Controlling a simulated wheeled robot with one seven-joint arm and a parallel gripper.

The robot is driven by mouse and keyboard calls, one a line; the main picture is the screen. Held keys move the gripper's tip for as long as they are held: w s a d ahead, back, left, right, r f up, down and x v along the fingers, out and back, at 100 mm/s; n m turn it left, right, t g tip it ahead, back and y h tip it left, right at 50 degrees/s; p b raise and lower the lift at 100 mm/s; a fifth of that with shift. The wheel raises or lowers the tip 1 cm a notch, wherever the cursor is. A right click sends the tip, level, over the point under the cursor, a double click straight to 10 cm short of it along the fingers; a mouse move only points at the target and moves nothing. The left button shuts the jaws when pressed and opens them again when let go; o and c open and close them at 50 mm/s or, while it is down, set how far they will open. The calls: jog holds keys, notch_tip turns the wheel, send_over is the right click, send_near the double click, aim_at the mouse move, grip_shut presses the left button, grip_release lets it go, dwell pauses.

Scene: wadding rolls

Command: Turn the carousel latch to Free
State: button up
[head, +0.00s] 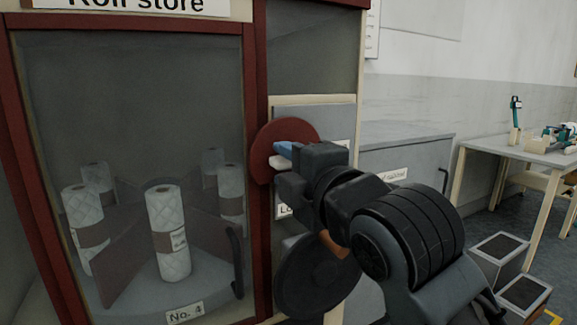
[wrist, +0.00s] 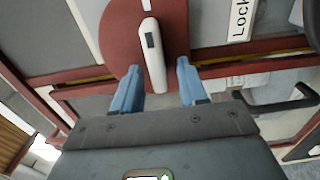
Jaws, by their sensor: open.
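The carousel latch is a round dark red disc (head: 305,129) with a pale lever, on the panel right of the glass door. In the wrist view, the disc (wrist: 118,38) fills the top middle, and the pale lever (wrist: 153,62) with a small dark inset lies across it. My gripper (wrist: 159,66) is open; its blue fingers show on either side of the lever's end, with a gap on each side. In the head view, my gripper (head: 283,153) is at the disc and hides part of it. A label starting "Lock" (wrist: 240,20) lies to the lever's right in the wrist view.
The roll store's glass door (head: 130,110) shows wrapped rolls (head: 168,235) on a carousel behind it. A black door handle (head: 236,262) stands left of my arm. A grey cabinet (head: 415,160) and a table (head: 490,148) are at right, with grey boxes (head: 500,250) on the floor.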

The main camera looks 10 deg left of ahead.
jog(key=v, duration=0.7)
jog(key=shift+s+d, duration=0.2)
jog(key=shift+s, duration=0.15)
jog(key=s+d+f+m+t+h+p, duration=0.1)
jog(key=s+d+f+m+h+p, duration=0.15)
jog(key=s+d+f+m, duration=0.5)
jog(key=s+d+f+m+t+h+p, duration=0.15)
jog(key=s+d+f+m+h, duration=0.3)
jog(key=s+f+m, duration=0.5)
jog(key=s+d+m+g+h+p, duration=0.1)
jog(key=s+d+m, duration=0.3)
jog(key=s, duration=0.7)
jog(key=s+d+f+m+g+h+p, duration=0.1)
jog(key=s+d+m+h+p, duration=0.1)
jog(key=s+d, duration=0.4)
jog(key=s+m+p, duration=0.1)
jog(key=s+m, duration=0.1)
jog(key=s, duration=0.3)
jog(key=shift+d+f+g, duration=0.35)
